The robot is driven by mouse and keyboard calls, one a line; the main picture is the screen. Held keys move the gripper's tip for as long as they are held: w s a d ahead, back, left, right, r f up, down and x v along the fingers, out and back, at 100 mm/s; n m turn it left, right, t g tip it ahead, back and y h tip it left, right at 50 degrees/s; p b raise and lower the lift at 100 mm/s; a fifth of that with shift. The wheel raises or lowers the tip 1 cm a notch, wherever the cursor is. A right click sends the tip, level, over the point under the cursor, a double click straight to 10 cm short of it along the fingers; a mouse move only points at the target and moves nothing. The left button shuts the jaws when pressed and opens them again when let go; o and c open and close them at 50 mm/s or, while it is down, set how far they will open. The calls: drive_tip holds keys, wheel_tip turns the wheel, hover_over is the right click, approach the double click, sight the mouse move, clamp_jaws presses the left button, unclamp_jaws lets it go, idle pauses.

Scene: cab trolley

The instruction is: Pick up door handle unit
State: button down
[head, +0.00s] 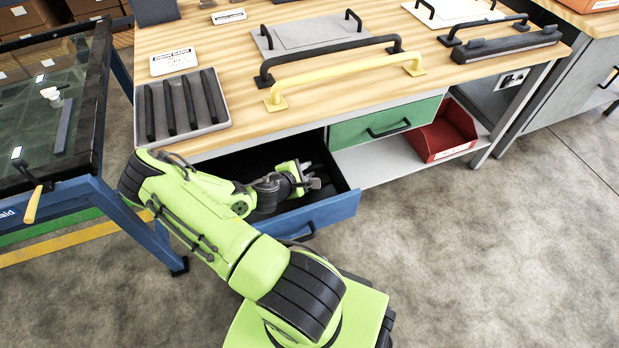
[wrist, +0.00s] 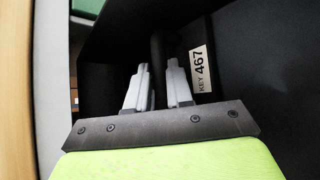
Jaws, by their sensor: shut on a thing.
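My gripper (head: 310,178) is low inside the open blue-fronted drawer (head: 318,213). In the wrist view its two grey fingers (wrist: 160,78) are close together, with a narrow dark gap between them. They are shut on a black part, which I take to be the door handle unit (wrist: 158,48). It shows just beyond the fingertips, dark against the dark drawer. A white label reading "KEY 467" (wrist: 201,68) is just right of the fingers; I cannot tell whether it is on the held part. In the head view my arm and gripper hide most of the drawer's contents.
Above the drawer is a wooden bench top (head: 215,50) with a grey tray (head: 218,110) of black bars and a yellow handle (head: 345,77). Right are a closed green drawer (head: 375,125) and a red bin (head: 440,132). A blue-framed trolley (head: 90,195) stands left. Floor in front is clear.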

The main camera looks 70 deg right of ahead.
sight(306, 171)
wheel_tip(306, 171, up, 18)
drive_tip(key=p, duration=0.7)
drive_tip(key=shift+p, duration=0.4)
idle(0.5)
